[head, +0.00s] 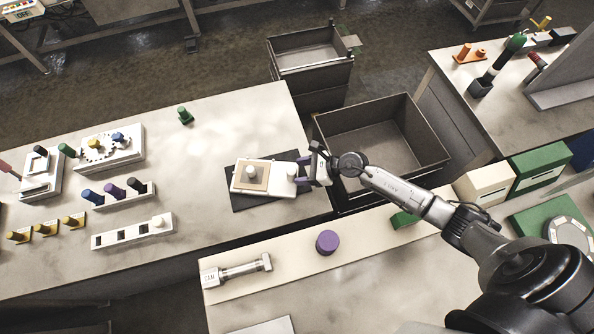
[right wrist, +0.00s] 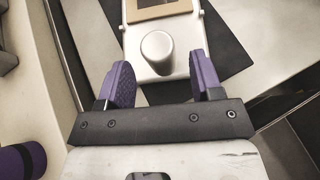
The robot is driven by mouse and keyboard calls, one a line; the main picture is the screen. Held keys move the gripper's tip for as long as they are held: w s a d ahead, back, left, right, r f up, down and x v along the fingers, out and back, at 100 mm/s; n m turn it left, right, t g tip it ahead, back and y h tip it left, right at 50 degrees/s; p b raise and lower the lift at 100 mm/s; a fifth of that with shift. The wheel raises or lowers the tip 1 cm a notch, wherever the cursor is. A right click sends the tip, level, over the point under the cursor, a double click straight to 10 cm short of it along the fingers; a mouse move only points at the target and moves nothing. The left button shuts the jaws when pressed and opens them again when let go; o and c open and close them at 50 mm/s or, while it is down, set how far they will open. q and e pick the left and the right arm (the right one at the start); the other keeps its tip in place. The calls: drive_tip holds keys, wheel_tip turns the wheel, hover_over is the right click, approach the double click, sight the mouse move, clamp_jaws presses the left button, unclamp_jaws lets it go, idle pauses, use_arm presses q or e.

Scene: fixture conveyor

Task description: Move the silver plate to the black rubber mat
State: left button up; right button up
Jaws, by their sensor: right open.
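The silver plate (head: 281,185), pale in the light, lies on the black rubber mat (head: 243,203) at the right end of the left-hand table. It has a tan square with a round knob and a second knob at its right end. My right gripper (head: 303,171) is open at that end, its purple fingers on either side of it. In the right wrist view the fingers (right wrist: 162,82) flank the plate's narrow end (right wrist: 186,42) with the end knob (right wrist: 157,52) between them. I cannot tell if they touch. Mat (right wrist: 230,45) shows beside the plate. My left gripper is not in view.
Dark metal bins (head: 420,115) stand right of the table. White fixtures with gears (head: 110,150) and pegs stand at left, with a green peg (head: 184,115) behind. A purple cylinder (head: 327,242) and a white-silver tool (head: 236,270) are on the front counter.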

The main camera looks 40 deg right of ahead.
drive_tip(key=v, duration=1)
drive_tip(key=shift+b, duration=0.35)
drive_tip(key=shift+s, duration=0.1)
idle(0.4)
idle(0.6)
